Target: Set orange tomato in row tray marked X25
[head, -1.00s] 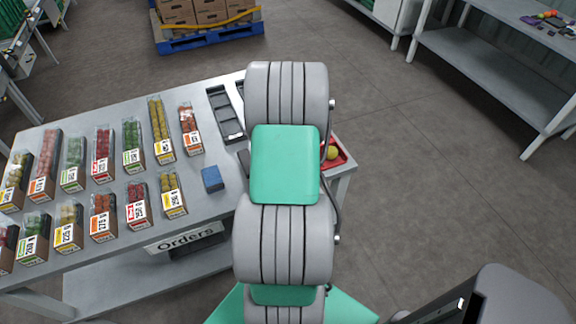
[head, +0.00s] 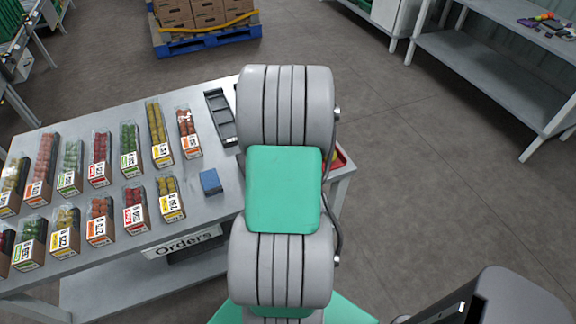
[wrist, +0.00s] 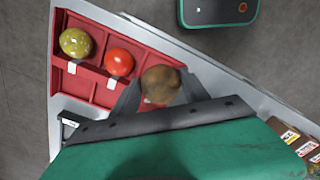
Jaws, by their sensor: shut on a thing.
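In the wrist view my gripper (wrist: 158,98) is shut on a round brownish-orange tomato (wrist: 161,80), taken as the orange tomato, at the edge of the red tray (wrist: 108,98). Whether it is clear of the tray floor cannot be told. A red tomato (wrist: 119,62) and a yellow-green tomato (wrist: 75,42) lie in tray compartments to its left. In the head view a dark grey row tray (head: 222,117) lies on the table, left of my arm. A dark piece with a white label (wrist: 68,124) shows in the wrist view; its marking is unreadable. My arm hides my gripper in the head view.
Several tomato packs with labels (head: 133,207) stand in two rows on the left of the table (head: 75,125). A blue block (head: 210,182) lies between them and my arm. An "Orders" sign (head: 183,240) hangs at the front edge. A shelf (head: 480,75) stands far right.

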